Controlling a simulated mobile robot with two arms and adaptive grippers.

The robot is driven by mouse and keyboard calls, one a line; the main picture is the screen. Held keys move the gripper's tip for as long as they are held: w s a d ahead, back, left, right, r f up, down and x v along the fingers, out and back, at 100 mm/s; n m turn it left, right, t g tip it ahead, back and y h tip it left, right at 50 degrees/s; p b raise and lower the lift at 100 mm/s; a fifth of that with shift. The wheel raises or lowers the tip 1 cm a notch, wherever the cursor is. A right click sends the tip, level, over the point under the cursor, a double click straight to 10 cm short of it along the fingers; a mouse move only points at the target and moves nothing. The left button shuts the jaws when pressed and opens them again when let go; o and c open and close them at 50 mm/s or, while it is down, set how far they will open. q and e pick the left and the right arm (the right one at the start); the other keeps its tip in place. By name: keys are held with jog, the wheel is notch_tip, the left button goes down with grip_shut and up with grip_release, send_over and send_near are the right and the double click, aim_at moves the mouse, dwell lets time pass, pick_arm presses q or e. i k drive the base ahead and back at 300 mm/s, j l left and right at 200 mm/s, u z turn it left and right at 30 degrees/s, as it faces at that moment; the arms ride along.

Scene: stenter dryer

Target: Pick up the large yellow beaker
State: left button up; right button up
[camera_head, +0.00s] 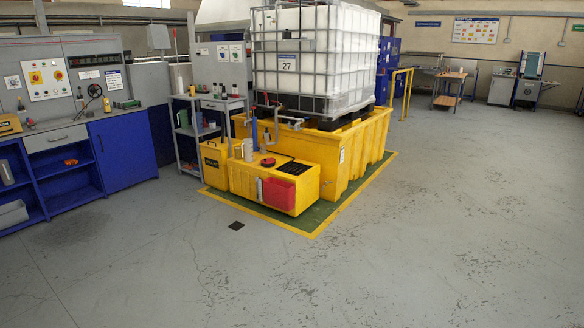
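I cannot make out a large yellow beaker for certain in the head view. A pale grey jug-like vessel (248,150) stands on top of the yellow box-shaped unit (306,190) in the middle. Small bottles and containers on the grey shelf cart (222,104) are too small to tell apart. Neither of my grippers is in view.
A caged white tank (312,55) stands in a yellow containment basin (350,145) on a green floor patch. A blue-fronted workbench (123,150) is at left. The grey floor (400,250) in front and right is clear.

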aim_at(237, 150)
jog(key=i+j+u, duration=0.2)
jog(key=i+u, duration=0.7)
jog(key=i, duration=0.2)
jog(key=i+l+u, duration=0.25)
jog(key=i+u, duration=0.2)
jog(key=i+z, duration=0.15)
jog(key=i, duration=0.4)
jog(key=i+j+z, duration=0.15)
jog(key=i, duration=0.45)
jog(key=i+j+z, duration=0.1)
jog(key=i, duration=0.45)
